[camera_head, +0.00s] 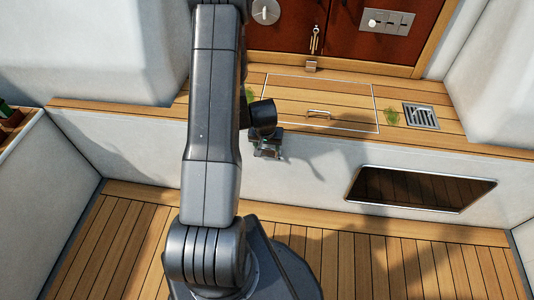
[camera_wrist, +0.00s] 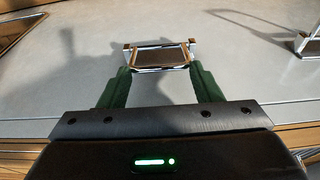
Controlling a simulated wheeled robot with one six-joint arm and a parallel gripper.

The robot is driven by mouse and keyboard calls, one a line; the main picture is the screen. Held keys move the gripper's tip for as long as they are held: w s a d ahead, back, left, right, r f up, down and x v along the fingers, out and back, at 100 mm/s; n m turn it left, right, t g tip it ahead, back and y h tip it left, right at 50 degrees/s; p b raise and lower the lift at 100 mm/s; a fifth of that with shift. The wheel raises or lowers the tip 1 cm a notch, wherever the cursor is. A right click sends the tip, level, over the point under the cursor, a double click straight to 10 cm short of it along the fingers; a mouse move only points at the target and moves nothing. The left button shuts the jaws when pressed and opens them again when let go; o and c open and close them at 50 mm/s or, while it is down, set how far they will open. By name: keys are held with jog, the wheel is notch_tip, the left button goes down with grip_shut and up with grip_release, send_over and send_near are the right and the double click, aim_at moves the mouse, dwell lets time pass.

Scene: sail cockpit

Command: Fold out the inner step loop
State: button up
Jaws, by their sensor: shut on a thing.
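A small step loop (camera_wrist: 160,57) with a bright metal frame and a dark tread sits at the pale wall in the wrist view. My gripper (camera_wrist: 163,72) has its two green fingers against the near sides of this loop and is shut on it. In the head view my gripper (camera_head: 265,139) is at the white wall below the wooden ledge, with part of the loop (camera_head: 268,153) showing under it. A second metal step loop (camera_wrist: 308,42) stands at the right edge of the wrist view, apart from my gripper. I cannot tell the held loop's exact fold angle.
A dark glossy panel (camera_head: 421,189) is set in the wall to the right. The ledge above has a hatch with a handle (camera_head: 319,114) and a metal grate (camera_head: 421,116). The slatted wooden floor (camera_head: 400,265) is clear at the right. My arm hides part of the wall.

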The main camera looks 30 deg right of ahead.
jog(key=shift+s+a+f+b, duration=0.2)
jog(key=shift+a+f+b, duration=0.1)
jog(key=shift+b, duration=1.35)
